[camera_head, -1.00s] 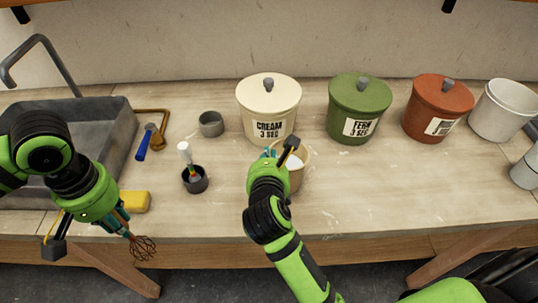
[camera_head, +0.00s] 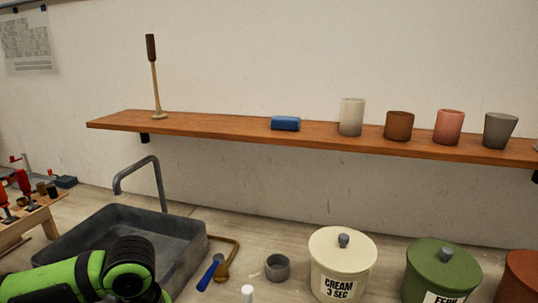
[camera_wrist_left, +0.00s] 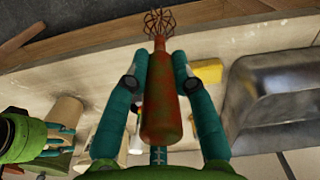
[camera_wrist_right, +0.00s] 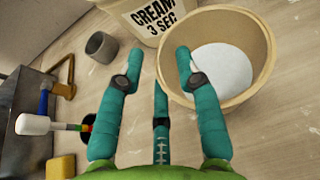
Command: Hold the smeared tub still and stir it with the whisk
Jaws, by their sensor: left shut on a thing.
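The whisk (camera_wrist_left: 162,105) has a red-brown handle and a dark wire head. My left gripper (camera_wrist_left: 156,62) is shut on its handle in the left wrist view, with the wires pointing away past the bench edge. The tan tub (camera_wrist_right: 262,45), with white contents, stands right of centre in the right wrist view. My right gripper (camera_wrist_right: 158,62) is open at its near-left rim, one finger outside and one over the opening; contact is unclear. Smears on the tub cannot be made out. The head view shows neither gripper nor the tub.
The cream canister (camera_head: 342,265) stands behind the tub, beside the green canister (camera_head: 440,272). The sink (camera_head: 120,240) is further left. A shelf (camera_head: 220,128) hangs above.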

